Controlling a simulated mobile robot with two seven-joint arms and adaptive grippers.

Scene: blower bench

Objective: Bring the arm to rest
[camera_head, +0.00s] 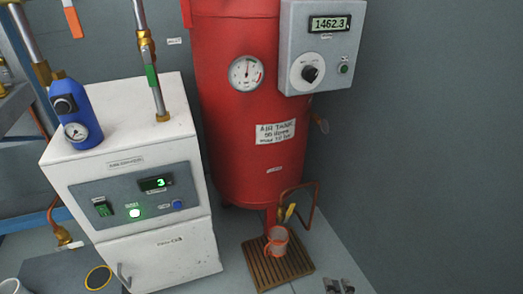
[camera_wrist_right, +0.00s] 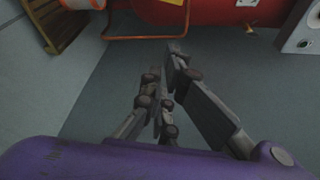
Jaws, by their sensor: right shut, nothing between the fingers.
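My right gripper (camera_head: 339,285) shows only by its dark grey fingers at the bottom edge of the head view, right of the wooden slatted stand. In the right wrist view the right gripper (camera_wrist_right: 168,75) has its fingers drawn together over bare floor, with nothing held between them. The purple wrist body fills the bottom of that view. The rest of the right arm is hidden from the head view. My left gripper is not in view.
A red air tank (camera_head: 235,120) stands behind a slatted wooden stand (camera_head: 262,270) holding an orange-and-white mug (camera_head: 277,240). A white dryer cabinet (camera_head: 125,180) with a blue filter unit (camera_head: 75,112) stands left. A grey control box (camera_head: 320,50) hangs at upper right. Floor at right is clear.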

